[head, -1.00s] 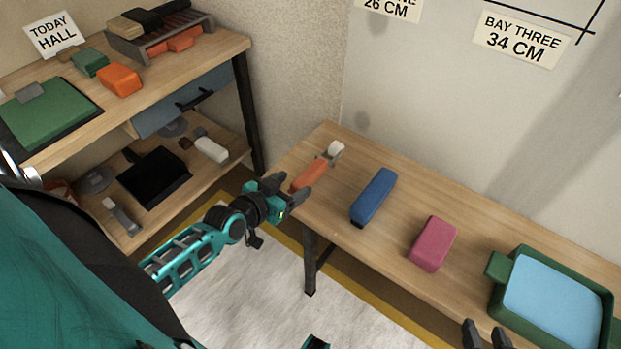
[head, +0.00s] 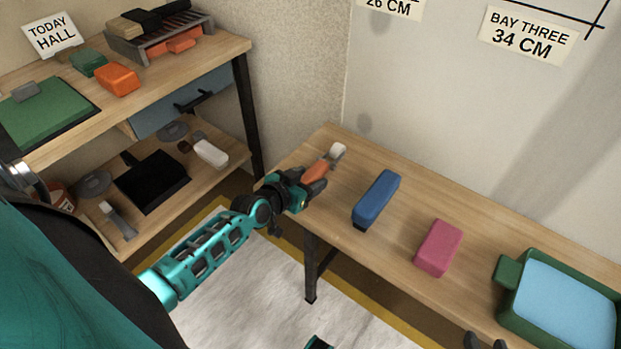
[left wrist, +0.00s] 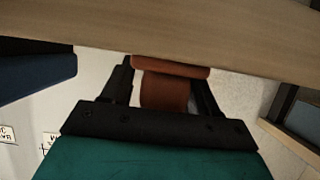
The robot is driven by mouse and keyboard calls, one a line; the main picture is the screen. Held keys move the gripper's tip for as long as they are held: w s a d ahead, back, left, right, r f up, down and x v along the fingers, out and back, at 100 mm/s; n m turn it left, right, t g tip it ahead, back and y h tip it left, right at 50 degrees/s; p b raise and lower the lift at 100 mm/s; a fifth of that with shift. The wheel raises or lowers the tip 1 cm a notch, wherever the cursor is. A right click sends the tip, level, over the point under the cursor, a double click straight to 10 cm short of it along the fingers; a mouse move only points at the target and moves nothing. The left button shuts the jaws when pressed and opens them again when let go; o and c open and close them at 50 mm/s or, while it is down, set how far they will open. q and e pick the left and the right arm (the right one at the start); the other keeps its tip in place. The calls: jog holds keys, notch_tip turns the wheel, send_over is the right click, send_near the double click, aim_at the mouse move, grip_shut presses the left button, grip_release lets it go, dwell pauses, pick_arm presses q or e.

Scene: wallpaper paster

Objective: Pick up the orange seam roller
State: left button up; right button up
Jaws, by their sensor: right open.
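The orange seam roller lies near the left end of the right-hand bench. In the head view its orange handle (head: 316,172) and white roller head (head: 338,151) show beyond my left gripper (head: 314,187), which covers the handle's near end. In the left wrist view the orange handle (left wrist: 165,92) is between the two fingers of my left gripper (left wrist: 168,80), with light gaps beside its narrower part. The fingers look open; contact at the tips is unclear. My right gripper (head: 485,342) shows only two separated fingertips at the bottom edge, open, far from the roller.
A shelf unit (head: 190,62) with several tools stands at left. The wall rises behind the bench.

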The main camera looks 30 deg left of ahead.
pick_arm(q)
jog(key=c, duration=0.9)
jog(key=shift+r, duration=0.1)
